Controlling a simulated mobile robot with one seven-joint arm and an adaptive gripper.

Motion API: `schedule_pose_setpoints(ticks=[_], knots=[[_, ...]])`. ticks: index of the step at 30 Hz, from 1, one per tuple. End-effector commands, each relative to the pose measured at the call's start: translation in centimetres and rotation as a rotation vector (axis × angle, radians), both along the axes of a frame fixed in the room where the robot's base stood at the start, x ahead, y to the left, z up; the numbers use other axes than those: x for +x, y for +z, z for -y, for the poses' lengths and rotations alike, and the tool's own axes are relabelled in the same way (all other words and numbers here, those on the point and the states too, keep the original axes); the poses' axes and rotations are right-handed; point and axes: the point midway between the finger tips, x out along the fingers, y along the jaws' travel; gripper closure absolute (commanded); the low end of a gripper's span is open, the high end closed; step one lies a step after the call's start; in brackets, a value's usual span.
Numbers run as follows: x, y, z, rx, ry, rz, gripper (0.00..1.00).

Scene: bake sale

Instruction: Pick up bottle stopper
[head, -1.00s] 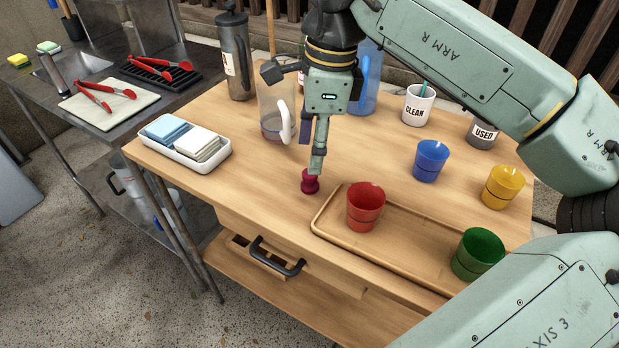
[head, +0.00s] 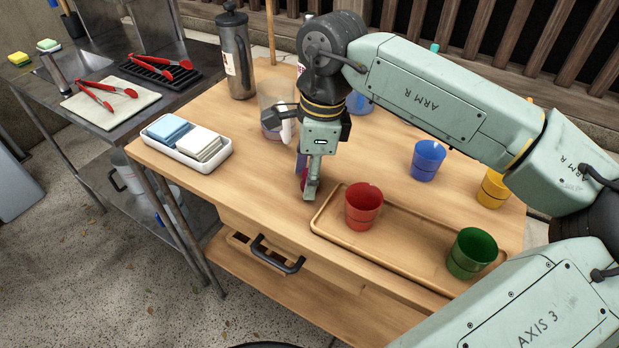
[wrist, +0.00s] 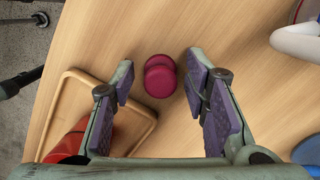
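The bottle stopper (wrist: 160,76) is a small dark-red knob with two rounded parts. It is on the wooden table (head: 255,195). In the wrist view it lies between the tips of my gripper (wrist: 160,88), with a gap on each side. The gripper is open, with purple pads on its fingers, and holds nothing. In the head view my gripper (head: 306,186) points down over the stopper and hides most of it; only a sliver of red shows beside the finger.
A red cup (head: 364,207) stands on the wooden tray (head: 318,222) just right of my gripper, with a green cup (head: 472,252) farther right. A clear jug (head: 270,103) stands close behind the gripper. A white dish (head: 172,153) with blue and white blocks is left. Table in front is clear.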

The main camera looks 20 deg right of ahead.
Motion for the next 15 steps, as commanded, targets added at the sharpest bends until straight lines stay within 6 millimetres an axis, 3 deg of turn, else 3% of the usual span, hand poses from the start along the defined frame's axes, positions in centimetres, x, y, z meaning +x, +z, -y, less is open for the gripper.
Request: schedule_pose_setpoints(ticks=[12, 15], knots=[[0.00, 0.04, 0.00, 0.000, 0.000, 0.000, 0.88], [0.00, 0.04, 0.00, 0.000, 0.000, 0.000, 0.88]])
